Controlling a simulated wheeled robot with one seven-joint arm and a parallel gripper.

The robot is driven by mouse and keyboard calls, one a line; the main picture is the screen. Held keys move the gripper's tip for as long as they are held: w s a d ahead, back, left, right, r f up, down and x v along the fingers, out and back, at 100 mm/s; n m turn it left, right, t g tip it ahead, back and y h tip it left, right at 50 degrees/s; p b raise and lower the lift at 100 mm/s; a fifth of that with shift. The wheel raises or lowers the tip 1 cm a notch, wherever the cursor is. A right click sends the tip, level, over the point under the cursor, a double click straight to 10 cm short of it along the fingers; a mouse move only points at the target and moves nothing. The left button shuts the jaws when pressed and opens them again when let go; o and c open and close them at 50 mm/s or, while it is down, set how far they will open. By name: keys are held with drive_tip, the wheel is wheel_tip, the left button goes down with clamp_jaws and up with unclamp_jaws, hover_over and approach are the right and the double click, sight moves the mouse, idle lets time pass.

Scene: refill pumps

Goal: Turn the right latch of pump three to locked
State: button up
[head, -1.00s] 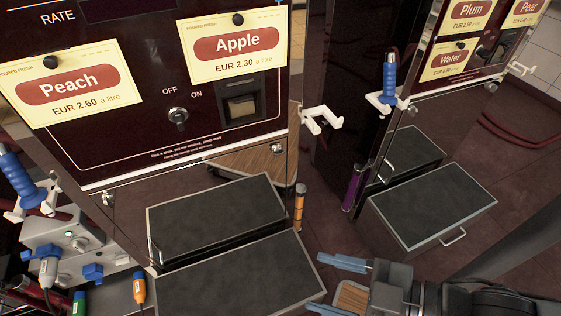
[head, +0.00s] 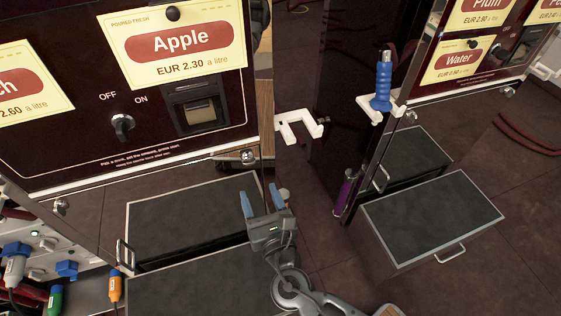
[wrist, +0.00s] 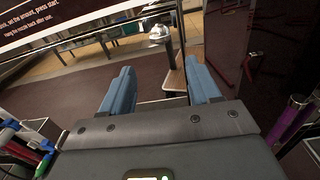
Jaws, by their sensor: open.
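The near pump (head: 160,105) has a dark panel with peach and apple signs; no pump number is readable. A round silver latch (head: 247,157) sits at the right end of its lower metal strip; a similar latch (head: 60,205) sits at the left end. I cannot read whether either is locked. My gripper (head: 265,200), with blue fingers apart and nothing between them, is below the right latch, fingers pointing up. In the wrist view the silver latch (wrist: 159,34) is ahead of my gripper (wrist: 162,72), slightly above the fingertips and not touched.
Grey-topped steps (head: 190,222) stand below the near pump. A second pump at right has a blue nozzle (head: 383,85) in a white holder and steps (head: 432,215) below it. An empty white holder (head: 300,126) juts out between the pumps.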

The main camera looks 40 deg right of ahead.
drive_tip(key=shift+r+x, duration=0.1)
drive_tip(key=shift+x, duration=2.05)
drive_tip(key=shift+r+x, duration=0.15)
drive_tip(key=shift+x, duration=1.95)
drive_tip(key=shift+s+d, duration=0.1)
drive_tip(key=shift+n, duration=0.3)
drive_tip(key=c, duration=1)
drive_tip(key=shift+c, duration=0.2)
